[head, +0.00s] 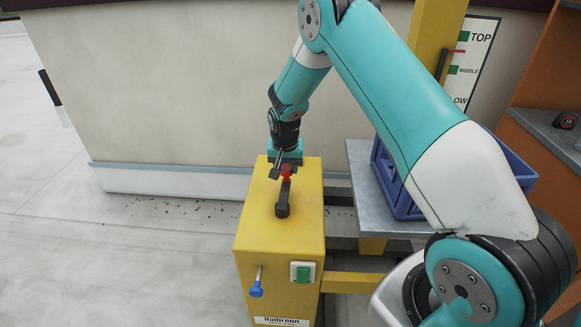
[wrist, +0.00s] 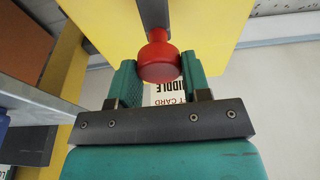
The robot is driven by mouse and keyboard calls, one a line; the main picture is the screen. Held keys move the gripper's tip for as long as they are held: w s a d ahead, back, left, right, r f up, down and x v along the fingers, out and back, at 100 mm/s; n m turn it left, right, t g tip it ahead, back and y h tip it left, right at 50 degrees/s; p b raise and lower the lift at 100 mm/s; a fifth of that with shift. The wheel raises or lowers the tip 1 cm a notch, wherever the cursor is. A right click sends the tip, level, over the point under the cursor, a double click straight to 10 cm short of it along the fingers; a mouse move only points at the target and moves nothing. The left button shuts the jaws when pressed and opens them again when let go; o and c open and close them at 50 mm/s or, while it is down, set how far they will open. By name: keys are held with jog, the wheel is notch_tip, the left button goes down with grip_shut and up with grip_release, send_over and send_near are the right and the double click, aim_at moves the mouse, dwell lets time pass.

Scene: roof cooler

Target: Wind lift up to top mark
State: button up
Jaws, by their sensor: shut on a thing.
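The yellow winch box (head: 248,215) stands in the middle of the head view. A dark crank arm (head: 283,203) lies across its top, with a red knob (head: 287,170) at its far end. My gripper (head: 285,163) is shut on the red knob, which also shows between the green jaws in the wrist view (wrist: 160,52). The lift platform (head: 362,180) is a grey plate to the right, carrying a blue crate (head: 384,172). On the mark board (head: 482,52), a red pointer (head: 456,50) sits between the TOP and MIDDLE marks. My arm partly hides the crate and the LOW lettering.
A blue-tipped lever (head: 256,291) and a green switch (head: 303,273) are on the box's front. The yellow mast (head: 436,30) rises behind the platform. An orange shelf unit (head: 555,75) stands at right. Pale roof floor (head: 110,265) is open at left.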

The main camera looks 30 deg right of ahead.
jog(key=shift+w+a+r, duration=0.1)
jog(key=shift+w+a, duration=0.05)
jog(key=shift+w, duration=0.15)
jog(key=shift+w+a, duration=0.5)
jog(key=shift+a, duration=0.35)
jog(key=shift+w+a, duration=0.3)
jog(key=shift+a, duration=0.8)
